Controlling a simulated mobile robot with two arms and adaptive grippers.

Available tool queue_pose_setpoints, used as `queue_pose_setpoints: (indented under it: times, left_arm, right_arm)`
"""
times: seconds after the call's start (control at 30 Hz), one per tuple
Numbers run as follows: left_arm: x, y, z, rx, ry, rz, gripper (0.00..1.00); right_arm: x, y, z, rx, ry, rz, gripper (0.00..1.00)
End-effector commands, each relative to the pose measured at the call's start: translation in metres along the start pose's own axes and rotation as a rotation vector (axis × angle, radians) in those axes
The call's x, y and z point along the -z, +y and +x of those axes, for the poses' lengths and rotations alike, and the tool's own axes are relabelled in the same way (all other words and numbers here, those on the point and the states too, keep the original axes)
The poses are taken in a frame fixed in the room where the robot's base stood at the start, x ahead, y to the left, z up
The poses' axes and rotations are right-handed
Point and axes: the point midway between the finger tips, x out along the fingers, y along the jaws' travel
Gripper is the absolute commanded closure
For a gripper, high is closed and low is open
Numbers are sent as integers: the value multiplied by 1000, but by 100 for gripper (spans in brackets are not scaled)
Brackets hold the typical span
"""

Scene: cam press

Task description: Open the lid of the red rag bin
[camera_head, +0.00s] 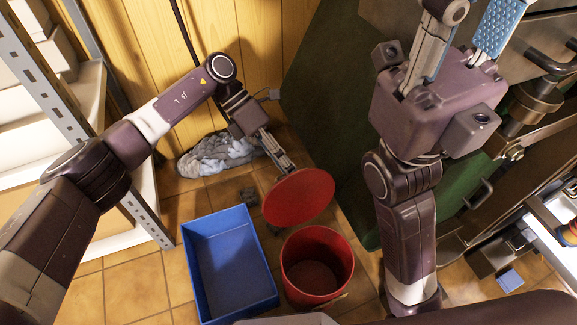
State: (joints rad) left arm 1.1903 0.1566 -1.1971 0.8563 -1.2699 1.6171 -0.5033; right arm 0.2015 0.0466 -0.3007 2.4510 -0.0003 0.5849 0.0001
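The red rag bin (318,279) stands on the tiled floor at the lower middle, and I can see into its open top. Its round red lid (298,198) is raised and tilted at the far side of the bin, clear of most of the opening. My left gripper (284,166) reaches down to the lid's far edge. It is at or very near the lid; contact and the gap between its fingers are unclear. My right gripper (462,30) is held high at the upper right, with its fingers apart and nothing between them.
A blue open box (228,265) stands close to the left of the bin. Grey crumpled rags (217,153) lie by the wooden wall. A metal shelf (146,213) is at left, and a green machine panel (335,125) rises behind and right of the bin.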

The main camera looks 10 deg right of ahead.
Motion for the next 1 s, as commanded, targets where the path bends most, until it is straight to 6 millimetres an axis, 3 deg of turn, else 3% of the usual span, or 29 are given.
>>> queue_pose_setpoints:
  times: [0.27,0.6,0.7,1.0]
  left_arm:
    - [-2,1,-16,-7,-5,0,73]
    - [-2,0,-88,-5,-3,-1,73]
    - [-2,0,-101,-3,-1,-1,73]
    - [-1,0,-120,-1,0,0,73]
  right_arm:
    - [1,0,1,1,1,-1,73]
    - [1,0,1,1,1,-1,73]
    - [1,0,1,0,1,-1,73]
    - [1,0,1,0,1,-1,73]
